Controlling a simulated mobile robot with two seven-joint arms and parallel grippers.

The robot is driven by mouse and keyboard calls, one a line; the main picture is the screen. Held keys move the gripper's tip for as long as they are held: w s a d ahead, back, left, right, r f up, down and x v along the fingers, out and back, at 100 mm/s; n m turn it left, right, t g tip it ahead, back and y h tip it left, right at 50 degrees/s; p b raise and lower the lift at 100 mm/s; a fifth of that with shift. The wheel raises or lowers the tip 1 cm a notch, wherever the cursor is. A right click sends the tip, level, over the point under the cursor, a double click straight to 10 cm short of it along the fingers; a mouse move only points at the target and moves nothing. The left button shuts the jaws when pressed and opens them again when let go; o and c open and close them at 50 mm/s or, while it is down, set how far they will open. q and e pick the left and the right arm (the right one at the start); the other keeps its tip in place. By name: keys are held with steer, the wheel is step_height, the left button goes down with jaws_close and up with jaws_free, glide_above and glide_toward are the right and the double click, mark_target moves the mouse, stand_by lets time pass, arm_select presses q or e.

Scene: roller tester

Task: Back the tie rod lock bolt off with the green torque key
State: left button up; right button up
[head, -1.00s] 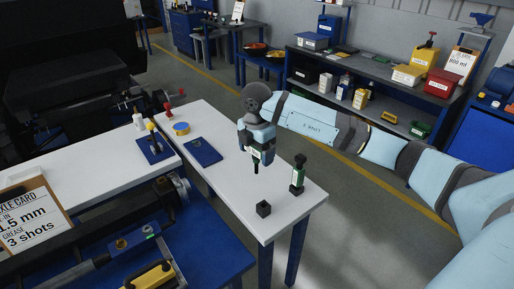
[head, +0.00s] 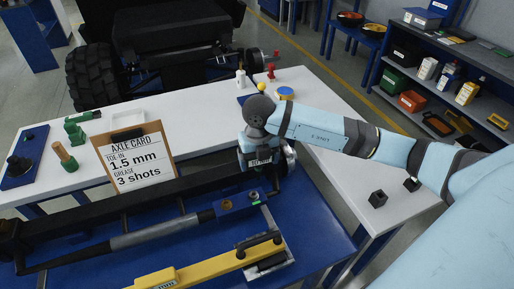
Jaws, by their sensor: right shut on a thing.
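My right gripper (head: 259,169) comes in from the right and points down over the axle assembly. It is shut on a torque key, mostly hidden by the gripper, so its colour is hard to tell. The tie rod (head: 150,233) lies across the blue bench, with a blue block (head: 236,204) at its right end. The block has an orange-brown spot on top and a small green mark (head: 253,195). The gripper is just above and behind that mark; I cannot tell whether the key touches it. My left gripper is out of view.
An axle card (head: 135,161) stands to the left. A yellow gauge bar (head: 212,268) lies in front on the blue bench (head: 315,228).

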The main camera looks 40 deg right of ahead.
steer(key=shift+w+a+f+n, duration=0.2)
steer(key=shift+w+a+n, duration=0.3)
steer(key=shift+a, duration=0.2)
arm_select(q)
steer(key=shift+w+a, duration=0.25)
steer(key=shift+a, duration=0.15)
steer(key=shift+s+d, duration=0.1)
arm_select(e)
steer(key=shift+s, duration=0.15)
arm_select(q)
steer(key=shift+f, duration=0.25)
arm_select(e)
steer(key=shift+f, duration=0.1)
steer(key=shift+f+b, duration=0.2)
steer(key=shift+b, duration=0.15)
arm_select(q)
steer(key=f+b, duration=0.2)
steer(key=b, duration=0.1)
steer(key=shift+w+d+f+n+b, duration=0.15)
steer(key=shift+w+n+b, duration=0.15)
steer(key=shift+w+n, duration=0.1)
arm_select(e)
step_height(320, 180, down, 5)
steer(key=shift+f, duration=0.1)
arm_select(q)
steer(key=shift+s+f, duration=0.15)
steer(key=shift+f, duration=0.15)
